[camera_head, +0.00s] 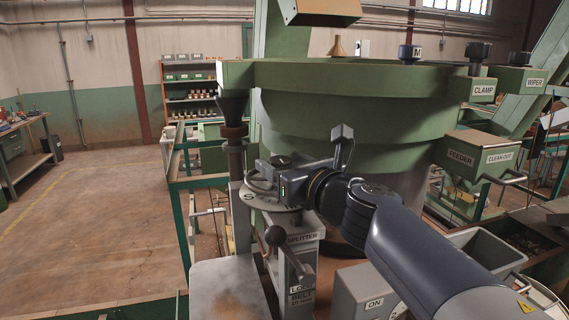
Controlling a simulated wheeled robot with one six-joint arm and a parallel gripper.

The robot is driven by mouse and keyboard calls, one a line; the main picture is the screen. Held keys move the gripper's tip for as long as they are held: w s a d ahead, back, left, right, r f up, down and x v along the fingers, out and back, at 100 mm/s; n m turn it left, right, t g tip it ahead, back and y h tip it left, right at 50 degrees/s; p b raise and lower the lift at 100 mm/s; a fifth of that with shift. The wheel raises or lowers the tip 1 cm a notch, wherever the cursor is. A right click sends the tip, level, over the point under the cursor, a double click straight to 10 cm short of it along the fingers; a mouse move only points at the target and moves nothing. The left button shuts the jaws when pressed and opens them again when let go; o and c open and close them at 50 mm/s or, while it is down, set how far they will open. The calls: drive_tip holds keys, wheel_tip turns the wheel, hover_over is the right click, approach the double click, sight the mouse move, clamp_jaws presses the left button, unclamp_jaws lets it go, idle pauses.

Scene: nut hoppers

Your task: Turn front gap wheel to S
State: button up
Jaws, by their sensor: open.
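Whether the fingers touch the wheel cannot be told.
The big green hopper bowl (350,110) stands behind my arm. A knob marked M (410,53) is on top. A grey ON box (368,294) is at front right. Open floor lies left.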

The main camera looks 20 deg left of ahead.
drive_tip(key=c, duration=1)
drive_tip(key=shift+o, duration=0.2)
